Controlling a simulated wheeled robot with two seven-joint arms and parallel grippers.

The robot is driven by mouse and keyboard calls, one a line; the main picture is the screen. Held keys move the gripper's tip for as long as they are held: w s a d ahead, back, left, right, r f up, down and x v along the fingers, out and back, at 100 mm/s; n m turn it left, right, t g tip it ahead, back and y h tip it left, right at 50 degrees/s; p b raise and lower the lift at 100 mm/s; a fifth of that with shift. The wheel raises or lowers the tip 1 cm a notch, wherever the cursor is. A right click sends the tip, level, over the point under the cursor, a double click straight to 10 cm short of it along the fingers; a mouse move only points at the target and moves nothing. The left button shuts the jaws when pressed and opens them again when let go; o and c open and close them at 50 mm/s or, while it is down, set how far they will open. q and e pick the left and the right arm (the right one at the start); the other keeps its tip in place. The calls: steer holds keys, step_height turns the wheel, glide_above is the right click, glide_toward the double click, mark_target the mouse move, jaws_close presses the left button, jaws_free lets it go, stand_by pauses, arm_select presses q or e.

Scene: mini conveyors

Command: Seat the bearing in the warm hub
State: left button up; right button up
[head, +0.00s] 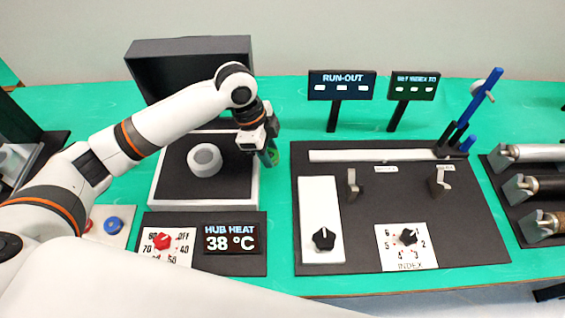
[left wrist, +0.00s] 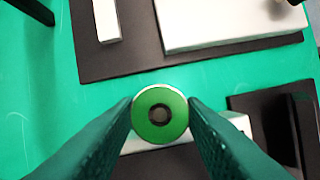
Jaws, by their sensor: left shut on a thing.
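The bearing is a green-faced ring with a dark centre and a pale rim, and it shows in the left wrist view (left wrist: 143,121). My left gripper (head: 268,152) is shut on it; the fingers grip its two sides. In the head view they are by the right edge of the open hub heater box (head: 160,192). The hub (head: 204,160), a pale grey round piece with a centre recess, sits on the box's dark floor, left of my gripper and apart from it. The display (head: 232,238) reads HUB HEAT 38 °C. My right gripper is not in view.
The heater's dark lid (head: 190,62) stands open behind. A red knob (head: 162,240) sits on a dial in front. To the right are a dark test panel (head: 450,215), a RUN-OUT sign (head: 342,86) and a rack of rollers (head: 535,187). Green table is bare between box and panel.

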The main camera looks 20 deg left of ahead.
mark_target(273, 177)
arm_select(q)
step_height(273, 177, down, 8)
steer(key=shift+r, duration=0.25)
steer(key=shift+f, duration=0.1)
steer(key=o, duration=1)
